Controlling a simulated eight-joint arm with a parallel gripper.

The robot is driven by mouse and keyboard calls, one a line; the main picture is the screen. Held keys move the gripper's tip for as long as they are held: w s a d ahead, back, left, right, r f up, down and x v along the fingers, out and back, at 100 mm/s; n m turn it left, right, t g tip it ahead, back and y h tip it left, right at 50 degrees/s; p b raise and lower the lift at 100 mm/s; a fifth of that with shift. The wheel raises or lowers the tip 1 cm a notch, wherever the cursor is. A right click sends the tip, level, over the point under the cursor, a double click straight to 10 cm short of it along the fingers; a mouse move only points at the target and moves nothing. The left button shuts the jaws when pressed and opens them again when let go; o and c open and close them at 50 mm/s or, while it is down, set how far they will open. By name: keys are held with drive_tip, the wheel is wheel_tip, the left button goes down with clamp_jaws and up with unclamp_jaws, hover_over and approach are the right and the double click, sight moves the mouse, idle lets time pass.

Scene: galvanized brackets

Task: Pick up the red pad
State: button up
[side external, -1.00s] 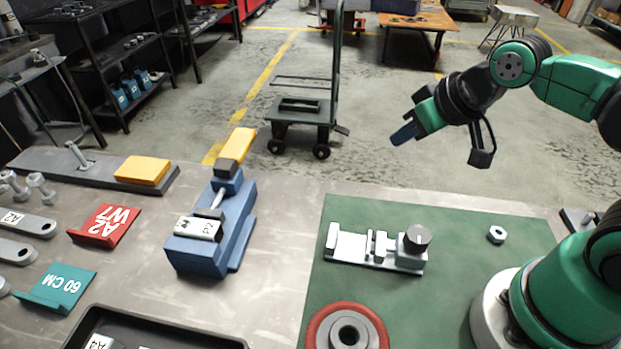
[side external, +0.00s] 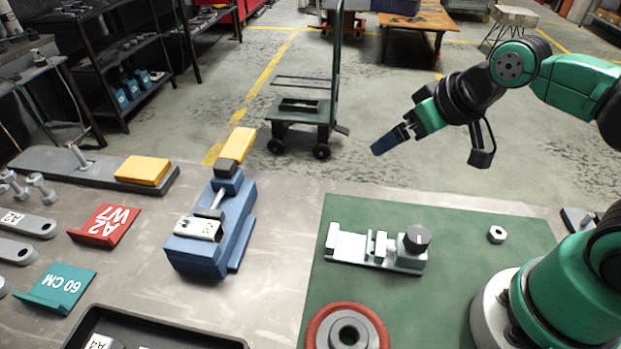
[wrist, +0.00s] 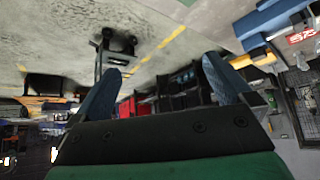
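A round red-rimmed disc (side external: 320,325) with a grey hub lies on the green mat at the bottom, cut off by the frame. I cannot tell for certain which one is the red pad. My gripper (side external: 380,148) is raised at upper right, far from both. In the wrist view its two blue fingers (wrist: 160,85) are apart, with nothing between them.
A blue vise (side external: 212,235) stands between the red plate and the green mat (side external: 460,290). A small silver vise (side external: 375,248) and a nut (side external: 496,234) sit on the mat. A teal plate (side external: 58,288), black tray (side external: 170,335) and yellow block (side external: 144,170) lie at left.

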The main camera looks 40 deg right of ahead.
drive_tip(key=m+g, duration=0.7)
drive_tip(key=m, duration=2.9)
hover_over(350, 336)
wheel_tip(350, 336, down, 7)
drive_tip(key=shift+f, duration=3)
drive_tip(key=c, duration=1.4)
